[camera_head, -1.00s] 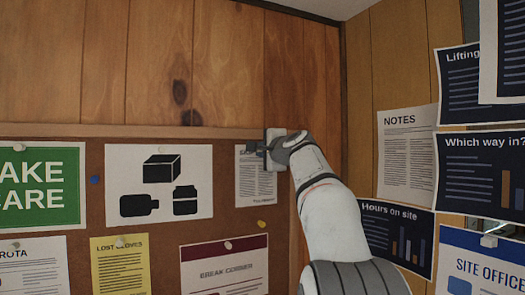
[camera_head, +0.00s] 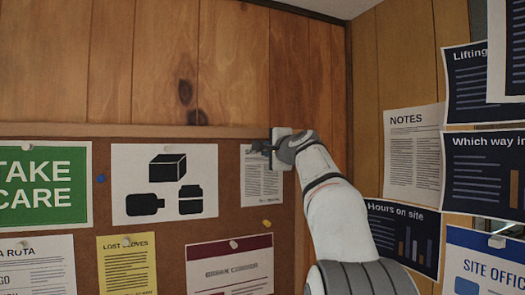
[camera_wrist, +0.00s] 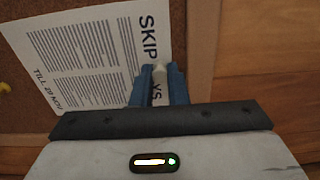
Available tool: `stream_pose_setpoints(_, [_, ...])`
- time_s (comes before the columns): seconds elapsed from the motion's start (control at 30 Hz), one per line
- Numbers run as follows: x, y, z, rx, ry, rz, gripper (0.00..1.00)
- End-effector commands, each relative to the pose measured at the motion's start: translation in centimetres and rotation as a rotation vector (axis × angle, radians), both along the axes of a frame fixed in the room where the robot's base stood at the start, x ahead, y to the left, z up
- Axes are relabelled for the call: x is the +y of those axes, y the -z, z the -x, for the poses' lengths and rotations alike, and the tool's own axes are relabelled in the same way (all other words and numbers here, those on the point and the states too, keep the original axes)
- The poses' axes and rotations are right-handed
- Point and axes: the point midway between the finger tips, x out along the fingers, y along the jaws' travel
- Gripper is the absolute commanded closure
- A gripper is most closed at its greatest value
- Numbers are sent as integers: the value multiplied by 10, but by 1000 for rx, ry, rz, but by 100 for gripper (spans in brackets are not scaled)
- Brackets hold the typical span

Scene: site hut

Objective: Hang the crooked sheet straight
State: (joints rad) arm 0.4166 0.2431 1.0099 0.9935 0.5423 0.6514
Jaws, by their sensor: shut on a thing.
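The sheet (camera_head: 262,186) is white with grey text and hangs at the right end of the brown cork board, just below its wooden rail. In the wrist view the sheet (camera_wrist: 85,50) shows a bold title starting "SKIP" and the line "TILL 29 NOV". Its top edge looks slightly angled to the rail there. My gripper (camera_head: 264,147) is at the sheet's top edge. The fingers hide part of the title.
A picture sheet (camera_head: 165,185) hangs to the left, with a green sign (camera_head: 45,187) beyond it. A yellow sheet (camera_head: 127,270) and a maroon-topped sheet (camera_head: 230,268) hang below. A yellow pin (camera_head: 267,224) is under the sheet. The right wall holds several posters.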

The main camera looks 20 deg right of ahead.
Motion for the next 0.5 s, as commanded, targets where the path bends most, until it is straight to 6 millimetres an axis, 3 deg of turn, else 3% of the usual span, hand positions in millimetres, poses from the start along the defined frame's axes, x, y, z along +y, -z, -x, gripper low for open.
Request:
stream_pose_setpoints(0.1, [0,-1,0,-1,0,0,100])
stream_pose_setpoints(0.13, [0,-1,0,-1,0,0,85])
stream_pose_setpoints(0.4, [0,0,0,0,0,0,63])
stream_pose_setpoints(0.5, [0,0,0,0,0,0,61])
